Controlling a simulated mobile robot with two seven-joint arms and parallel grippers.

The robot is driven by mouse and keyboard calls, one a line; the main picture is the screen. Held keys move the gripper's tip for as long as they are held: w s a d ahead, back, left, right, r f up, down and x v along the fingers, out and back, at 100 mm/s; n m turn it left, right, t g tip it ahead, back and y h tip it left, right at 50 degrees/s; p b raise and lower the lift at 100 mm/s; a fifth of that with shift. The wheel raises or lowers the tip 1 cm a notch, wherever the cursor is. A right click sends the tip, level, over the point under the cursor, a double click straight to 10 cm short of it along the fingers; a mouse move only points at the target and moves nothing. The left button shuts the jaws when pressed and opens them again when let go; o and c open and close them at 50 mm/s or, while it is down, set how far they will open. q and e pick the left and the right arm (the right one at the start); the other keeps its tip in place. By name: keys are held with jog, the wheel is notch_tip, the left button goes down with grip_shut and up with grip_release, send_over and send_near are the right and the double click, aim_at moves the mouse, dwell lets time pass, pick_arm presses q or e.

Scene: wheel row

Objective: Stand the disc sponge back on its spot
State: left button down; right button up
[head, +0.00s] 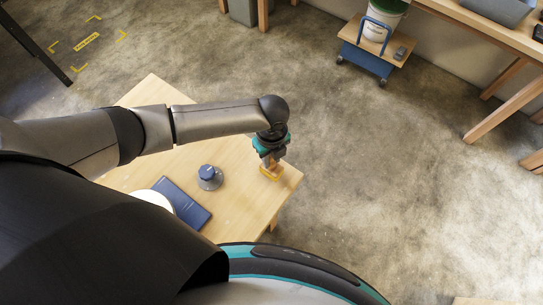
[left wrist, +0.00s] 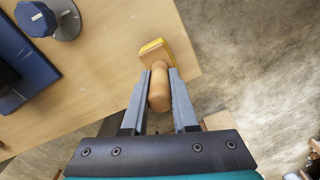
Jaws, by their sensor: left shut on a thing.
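My left gripper (head: 271,160) is over the right corner of the wooden table (head: 243,207). In the left wrist view its fingers (left wrist: 160,76) are shut on the tan rounded handle of a thing with a yellow-orange block (left wrist: 157,52) at its far end. The block is at or close to the tabletop; I cannot tell if it touches. A round grey-based thing with a blue knob (head: 208,173) stands left of the gripper; it also shows in the left wrist view (left wrist: 36,18). I cannot tell for certain which is the disc sponge. My right gripper is not in view.
A dark blue flat thing (head: 183,204) and a white round thing (head: 152,199), partly hidden by my arm, lie on the table's left part. The table's right edge is close to the gripper. A blue trolley (head: 367,59) with a bucket stands far back on open floor.

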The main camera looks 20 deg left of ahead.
pick_arm(q)
jog(key=shift+f+b, duration=0.75)
jog(key=shift+f, duration=0.25)
jog(key=c, duration=0.6)
grip_release()
notch_tip(320, 180, up, 8)
jog(key=p, duration=0.8)
dwell(0.8)
